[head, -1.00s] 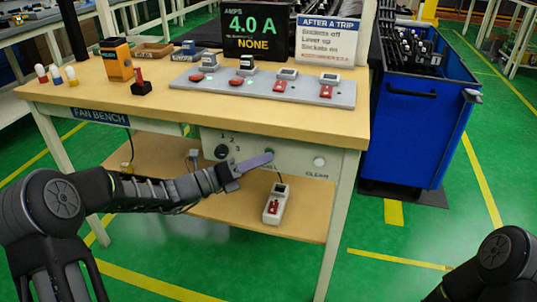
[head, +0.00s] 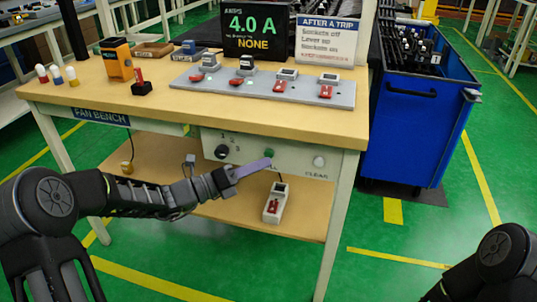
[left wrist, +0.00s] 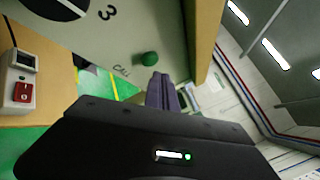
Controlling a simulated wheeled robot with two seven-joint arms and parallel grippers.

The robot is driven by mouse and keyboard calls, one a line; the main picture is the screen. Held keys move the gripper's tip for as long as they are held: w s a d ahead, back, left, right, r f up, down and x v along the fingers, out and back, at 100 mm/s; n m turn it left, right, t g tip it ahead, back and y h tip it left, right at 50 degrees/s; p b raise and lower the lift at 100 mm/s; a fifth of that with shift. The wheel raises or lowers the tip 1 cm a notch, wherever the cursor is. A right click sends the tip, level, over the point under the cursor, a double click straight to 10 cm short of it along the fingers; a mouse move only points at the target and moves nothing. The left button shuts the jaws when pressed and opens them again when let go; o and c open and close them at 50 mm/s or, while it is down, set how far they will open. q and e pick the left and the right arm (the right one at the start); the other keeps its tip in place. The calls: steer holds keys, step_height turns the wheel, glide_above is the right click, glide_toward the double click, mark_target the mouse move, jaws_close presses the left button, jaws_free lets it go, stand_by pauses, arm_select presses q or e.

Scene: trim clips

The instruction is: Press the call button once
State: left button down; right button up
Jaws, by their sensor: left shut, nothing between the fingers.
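The green call button (head: 269,154) is on the pale front panel (head: 297,162) below the bench top. In the left wrist view the fingers (left wrist: 163,92) are below and right of the button, with a small gap showing. My right gripper is not in view.
A dark knob (head: 222,152) is left of the button and a white CLEAR button (head: 319,161) right of it. A grey board (head: 260,88) with sockets lies on the bench. A blue bin (head: 415,130) stands at right. A handheld socket unit (head: 275,203) rests on the lower shelf.

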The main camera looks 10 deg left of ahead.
arm_select(q)
steer(key=s+p, duration=0.1)
steer(key=s, duration=0.3)
steer(key=shift+s+a+p, duration=0.15)
steer(key=shift+s+p, duration=0.25)
stand_by(0.5)
